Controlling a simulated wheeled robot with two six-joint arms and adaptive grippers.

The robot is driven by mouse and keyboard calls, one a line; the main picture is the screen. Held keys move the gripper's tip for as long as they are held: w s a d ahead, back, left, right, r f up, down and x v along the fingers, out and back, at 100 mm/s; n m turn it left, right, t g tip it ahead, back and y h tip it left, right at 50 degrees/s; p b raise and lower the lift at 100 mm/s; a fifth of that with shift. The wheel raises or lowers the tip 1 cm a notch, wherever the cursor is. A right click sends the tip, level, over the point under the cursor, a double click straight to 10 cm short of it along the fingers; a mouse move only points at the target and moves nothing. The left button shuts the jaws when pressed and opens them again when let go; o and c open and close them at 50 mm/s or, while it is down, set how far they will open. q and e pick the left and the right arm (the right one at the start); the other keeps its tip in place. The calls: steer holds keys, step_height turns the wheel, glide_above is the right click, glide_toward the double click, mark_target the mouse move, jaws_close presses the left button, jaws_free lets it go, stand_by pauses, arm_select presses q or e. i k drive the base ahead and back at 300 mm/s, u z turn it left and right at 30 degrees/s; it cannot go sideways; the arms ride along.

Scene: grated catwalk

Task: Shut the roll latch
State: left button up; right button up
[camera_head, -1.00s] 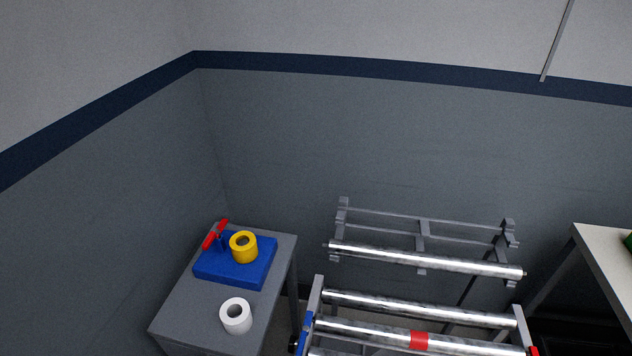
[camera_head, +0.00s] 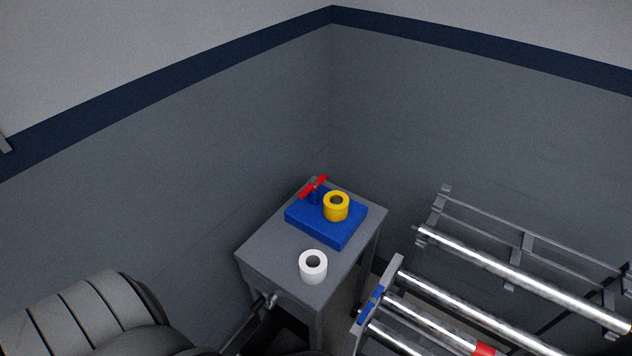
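A metal roller frame (camera_head: 397,268) at the lower right carries several shiny rollers. A small blue piece (camera_head: 371,303) sits at its left end with a dark knob beside it; it may be the roll latch, but I cannot tell whether it is open or shut. One roller has a red band (camera_head: 484,349). The frame's right end is out of view. A dark, slim metal part (camera_head: 266,302) in front of the small table may be my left gripper; its fingers are not clear. A large grey link of my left arm fills the lower left. My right gripper is not in view.
A small grey table (camera_head: 268,246) stands in the corner. A rack (camera_head: 519,247) with another roller stands behind the frame.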

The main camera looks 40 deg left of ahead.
mark_target(313, 187)
steer(key=z, duration=0.75)
steer(key=k, duration=0.4)
steer(key=u, duration=1.05)
